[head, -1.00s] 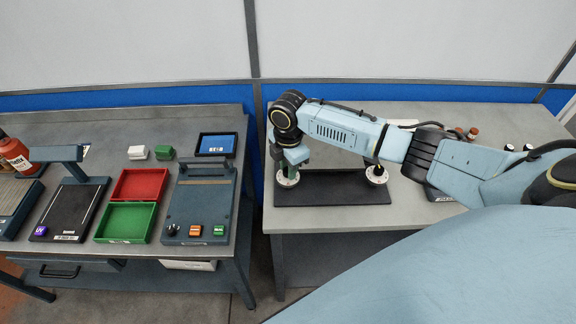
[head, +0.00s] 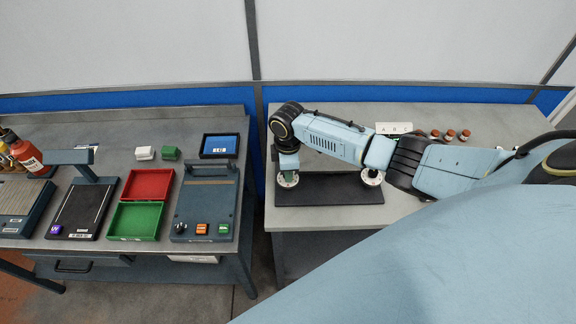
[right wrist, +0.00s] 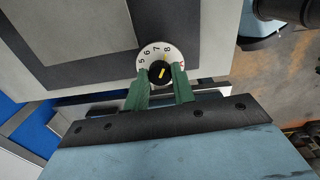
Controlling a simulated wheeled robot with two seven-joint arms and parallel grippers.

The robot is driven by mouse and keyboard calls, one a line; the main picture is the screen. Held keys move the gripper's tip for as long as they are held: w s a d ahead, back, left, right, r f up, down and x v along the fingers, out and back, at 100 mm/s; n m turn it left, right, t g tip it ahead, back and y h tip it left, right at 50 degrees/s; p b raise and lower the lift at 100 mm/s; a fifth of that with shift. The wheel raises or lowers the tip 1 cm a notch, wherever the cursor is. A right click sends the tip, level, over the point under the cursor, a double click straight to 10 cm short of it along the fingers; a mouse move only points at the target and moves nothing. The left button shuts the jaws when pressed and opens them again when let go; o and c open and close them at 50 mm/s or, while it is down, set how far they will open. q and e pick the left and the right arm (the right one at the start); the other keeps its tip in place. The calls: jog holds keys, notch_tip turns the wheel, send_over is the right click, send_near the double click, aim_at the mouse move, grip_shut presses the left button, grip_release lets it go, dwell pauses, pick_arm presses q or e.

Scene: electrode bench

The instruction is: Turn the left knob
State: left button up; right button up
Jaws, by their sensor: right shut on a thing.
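In the right wrist view, the green fingers (right wrist: 162,84) are shut on the black knob (right wrist: 159,72), one on each side. Its yellow pointer points roughly at the 8 on the white scale (right wrist: 150,55). The fingers hide the lower part of the dial. The right knob's white dial (head: 372,178) is at the plate's right side, close below my arm. My left gripper is not in view.
A white A B C label (head: 394,128) and several small brown jars (head: 450,135) stand behind my right arm. The left bench holds a red tray (head: 150,184), a green tray (head: 134,222) and a control panel (head: 206,205). A gap separates the two tables.

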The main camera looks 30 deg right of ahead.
dwell(0.5)
jog(key=o, duration=1)
notch_tip(320, 180, up, 14)
jog(key=shift+f, duration=0.25)
